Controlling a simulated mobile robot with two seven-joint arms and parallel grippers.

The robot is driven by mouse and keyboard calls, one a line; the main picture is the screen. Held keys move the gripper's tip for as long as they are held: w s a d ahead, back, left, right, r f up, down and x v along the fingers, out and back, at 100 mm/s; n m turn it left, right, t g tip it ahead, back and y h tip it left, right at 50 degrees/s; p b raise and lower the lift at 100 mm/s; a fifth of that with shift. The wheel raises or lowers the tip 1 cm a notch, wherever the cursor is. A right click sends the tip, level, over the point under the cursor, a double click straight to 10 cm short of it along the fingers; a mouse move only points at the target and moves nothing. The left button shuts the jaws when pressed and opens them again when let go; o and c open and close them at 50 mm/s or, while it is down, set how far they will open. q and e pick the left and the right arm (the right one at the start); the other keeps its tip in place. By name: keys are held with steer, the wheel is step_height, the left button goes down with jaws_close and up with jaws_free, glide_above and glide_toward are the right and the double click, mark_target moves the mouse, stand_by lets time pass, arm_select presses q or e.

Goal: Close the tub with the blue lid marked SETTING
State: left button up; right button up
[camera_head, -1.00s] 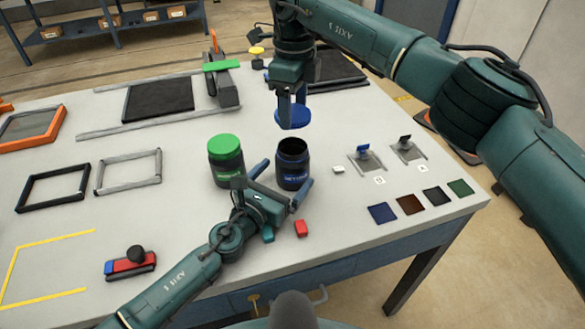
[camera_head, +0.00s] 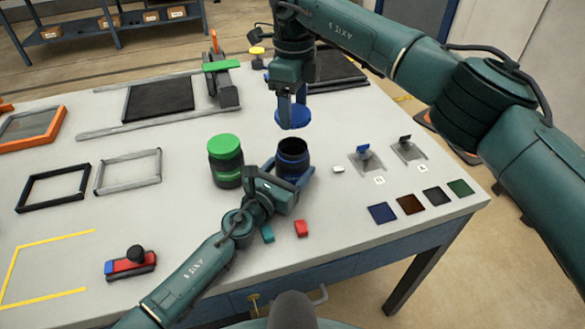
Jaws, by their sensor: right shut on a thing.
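The dark open tub (camera_head: 293,149) stands upright on the table, its mouth uncovered and its label hidden behind my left gripper. My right gripper (camera_head: 291,108) is shut on the blue lid (camera_head: 293,120) and holds it level, above and behind the tub's mouth in the picture. No marking on the lid can be read. My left gripper (camera_head: 292,175) is open, with one blue finger at each side of the tub's lower body. I cannot tell whether the fingers touch it.
A dark jar with a green lid (camera_head: 224,145) stands just left of the tub. A white block (camera_head: 338,169), a red block (camera_head: 301,228) and a teal block (camera_head: 267,234) lie near. Small metal fixtures (camera_head: 366,160) and colour swatches (camera_head: 382,213) are on the right.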

mark_target(292, 158)
arm_select(q)
steer(key=c, duration=0.9)
steer(key=shift+o, duration=0.2)
arm_select(e)
steer(key=shift+f, duration=2.5)
steer(key=shift+f, duration=0.85)
steer(key=shift+f, duration=0.55)
